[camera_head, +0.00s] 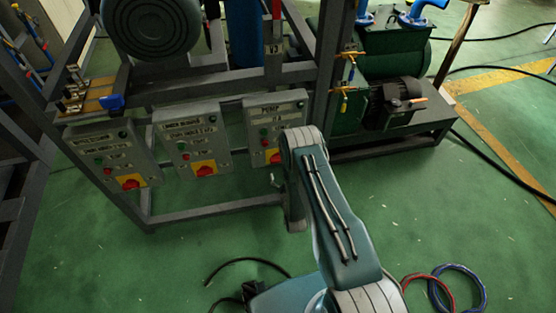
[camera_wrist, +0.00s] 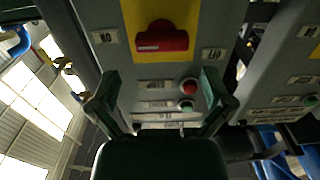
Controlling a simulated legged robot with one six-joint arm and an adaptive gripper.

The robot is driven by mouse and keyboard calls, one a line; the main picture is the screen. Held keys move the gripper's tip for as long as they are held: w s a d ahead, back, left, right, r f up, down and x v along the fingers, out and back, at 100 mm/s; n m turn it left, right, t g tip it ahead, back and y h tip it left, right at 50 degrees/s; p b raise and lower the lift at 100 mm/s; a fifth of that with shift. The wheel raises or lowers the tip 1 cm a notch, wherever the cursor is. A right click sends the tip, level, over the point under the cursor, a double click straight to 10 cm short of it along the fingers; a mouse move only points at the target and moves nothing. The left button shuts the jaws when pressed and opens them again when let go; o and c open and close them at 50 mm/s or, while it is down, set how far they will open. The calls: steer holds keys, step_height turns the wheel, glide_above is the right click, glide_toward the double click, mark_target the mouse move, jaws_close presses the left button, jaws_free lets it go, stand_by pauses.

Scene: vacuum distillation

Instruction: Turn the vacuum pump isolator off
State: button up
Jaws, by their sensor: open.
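The pump panel (camera_head: 262,118) is the rightmost of three grey control boxes in the head view. Its red isolator knob (camera_head: 275,157) sits on a yellow plate, partly beside my arm. The wrist view appears upside down and shows a red isolator knob (camera_wrist: 162,38) lying crosswise on a yellow plate (camera_wrist: 188,12). This seems to be the same box. My gripper (camera_wrist: 160,75) is open and empty, its fingers apart in front of the box, below the knob in that picture. No contact with the knob shows. In the head view my arm hides most of the gripper.
A middle box (camera_head: 190,135) and a left box (camera_head: 110,150) carry similar red knobs. A grey metal frame (camera_head: 215,205) bears the boxes. A green pump with a motor (camera_head: 395,100) stands right. Hoses (camera_head: 455,290) lie on the green floor.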

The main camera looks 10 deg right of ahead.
mark_target(279, 162)
steer(key=w, duration=0.6)
steer(key=shift+w+a, duration=0.15)
steer(key=shift+w, duration=0.25)
steer(key=shift+c, duration=0.3)
steer(key=c, duration=0.8)
